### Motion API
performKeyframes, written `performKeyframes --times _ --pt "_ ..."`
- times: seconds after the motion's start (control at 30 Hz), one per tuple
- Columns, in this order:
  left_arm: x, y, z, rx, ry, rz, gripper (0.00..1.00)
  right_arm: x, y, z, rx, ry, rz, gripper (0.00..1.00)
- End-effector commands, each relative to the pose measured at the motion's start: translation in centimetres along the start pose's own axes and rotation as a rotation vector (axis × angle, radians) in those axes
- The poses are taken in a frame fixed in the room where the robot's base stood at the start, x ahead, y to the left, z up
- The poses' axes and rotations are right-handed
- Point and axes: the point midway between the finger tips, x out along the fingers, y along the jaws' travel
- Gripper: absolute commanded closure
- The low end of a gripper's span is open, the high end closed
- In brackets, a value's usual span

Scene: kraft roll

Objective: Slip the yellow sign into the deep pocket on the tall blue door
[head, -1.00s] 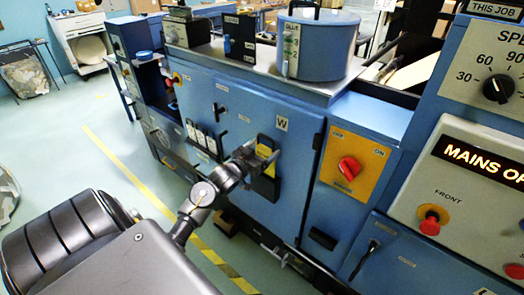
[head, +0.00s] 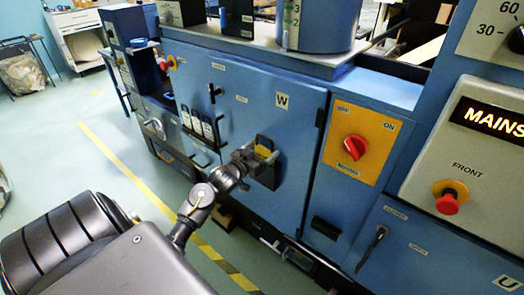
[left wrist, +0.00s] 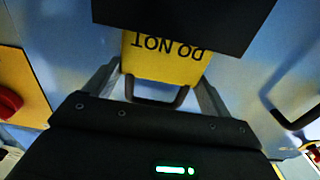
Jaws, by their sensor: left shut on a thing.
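The tall blue door (head: 235,150) fills the middle of the head view, marked W. A dark pocket (head: 268,178) is on its front at the lower right, and shows in the left wrist view as a black panel (left wrist: 185,22). The yellow sign (head: 264,143) stands at the pocket's mouth. In the left wrist view the sign (left wrist: 165,58) reads "DO NOT" upside down; the black panel hides its far part, which looks to be inside the pocket. My left gripper (head: 252,158) is shut on the sign's dark handle end (left wrist: 155,98). My right gripper is not in view.
A rack of several white-labelled items (head: 200,128) and a dark handle (head: 214,92) are on the door, left of the pocket. A red rotary switch (head: 355,147) on a yellow plate is to the right. Open floor (head: 100,165) with a yellow stripe lies left.

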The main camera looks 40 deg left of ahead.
Motion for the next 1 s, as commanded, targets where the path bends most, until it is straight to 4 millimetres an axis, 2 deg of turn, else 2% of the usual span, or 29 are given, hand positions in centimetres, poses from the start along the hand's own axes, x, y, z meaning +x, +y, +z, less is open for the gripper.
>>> performKeyframes --times 0.03,0.2,0.53,1.0 --pt "0.0 0.0 0.6 0.0 0.001 0.0 0.41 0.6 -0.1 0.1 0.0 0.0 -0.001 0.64" --pt "0.0 0.0 1.5 0.0 0.001 0.0 0.41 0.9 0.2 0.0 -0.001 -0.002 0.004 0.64" --pt "0.0 0.0 2.1 0.0 0.001 -0.001 0.41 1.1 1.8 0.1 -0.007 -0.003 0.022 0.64" --pt "0.0 0.0 2.3 0.0 0.0 0.0 0.41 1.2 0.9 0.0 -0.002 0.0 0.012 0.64"
